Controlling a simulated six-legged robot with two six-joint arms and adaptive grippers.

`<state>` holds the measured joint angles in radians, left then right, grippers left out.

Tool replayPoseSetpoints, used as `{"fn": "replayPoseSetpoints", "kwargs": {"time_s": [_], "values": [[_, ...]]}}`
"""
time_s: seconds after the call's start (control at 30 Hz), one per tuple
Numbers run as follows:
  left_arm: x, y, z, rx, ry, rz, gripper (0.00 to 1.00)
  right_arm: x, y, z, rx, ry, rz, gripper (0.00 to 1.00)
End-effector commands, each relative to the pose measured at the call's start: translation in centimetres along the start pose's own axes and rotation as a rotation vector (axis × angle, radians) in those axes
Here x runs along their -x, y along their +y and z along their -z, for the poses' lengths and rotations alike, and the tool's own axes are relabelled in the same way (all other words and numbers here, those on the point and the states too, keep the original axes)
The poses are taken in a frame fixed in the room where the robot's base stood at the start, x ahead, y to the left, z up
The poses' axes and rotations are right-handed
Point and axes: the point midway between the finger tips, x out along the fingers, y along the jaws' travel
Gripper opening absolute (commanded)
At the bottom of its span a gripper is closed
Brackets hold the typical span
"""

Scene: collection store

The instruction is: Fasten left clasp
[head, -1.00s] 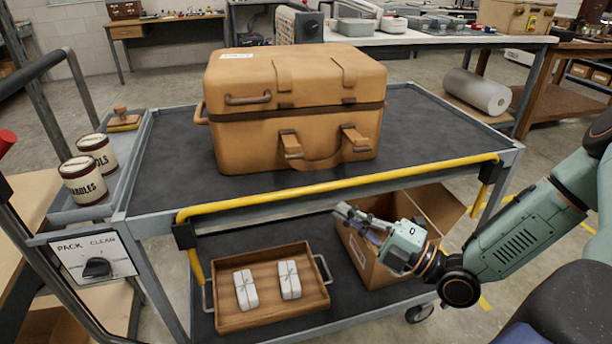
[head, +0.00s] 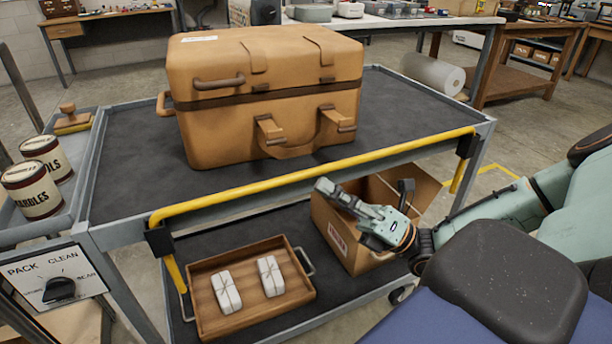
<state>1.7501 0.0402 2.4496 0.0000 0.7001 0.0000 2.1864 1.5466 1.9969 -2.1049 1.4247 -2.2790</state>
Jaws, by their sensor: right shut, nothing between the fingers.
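A tan case (head: 270,95) stands shut on the trolley's dark top deck. Its front has a left clasp (head: 270,131) and a right clasp (head: 337,120), with a sagging tan carry handle between them. Both clasps sit below the dark seam of the lid; I cannot tell whether either is latched. My right gripper (head: 325,188) is shut and empty. My left gripper is not in view.
A yellow rail (head: 330,163) runs along the trolley's front edge. Below are a wooden tray (head: 208,308) with two tied white packets and an open cardboard box (head: 345,245). Two labelled tins (head: 33,190) and a dial panel (head: 58,280) are at left.

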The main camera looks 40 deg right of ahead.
Motion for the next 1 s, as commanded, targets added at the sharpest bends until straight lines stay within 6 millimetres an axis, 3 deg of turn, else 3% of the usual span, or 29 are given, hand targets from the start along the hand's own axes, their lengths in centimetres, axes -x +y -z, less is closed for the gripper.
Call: {"fn": "replayPoseSetpoints", "kwargs": {"time_s": [0.3,0.5,1.0], "values": [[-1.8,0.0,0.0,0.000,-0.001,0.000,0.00,-5.4,0.1,-0.2,0.005,-0.014,-0.006,0.00],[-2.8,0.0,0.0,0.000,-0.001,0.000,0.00,-7.8,0.1,-0.2,0.003,-0.008,-0.005,0.00],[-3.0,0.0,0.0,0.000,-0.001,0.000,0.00,-8.9,-0.1,-0.2,0.001,-0.011,0.001,0.00]]}}
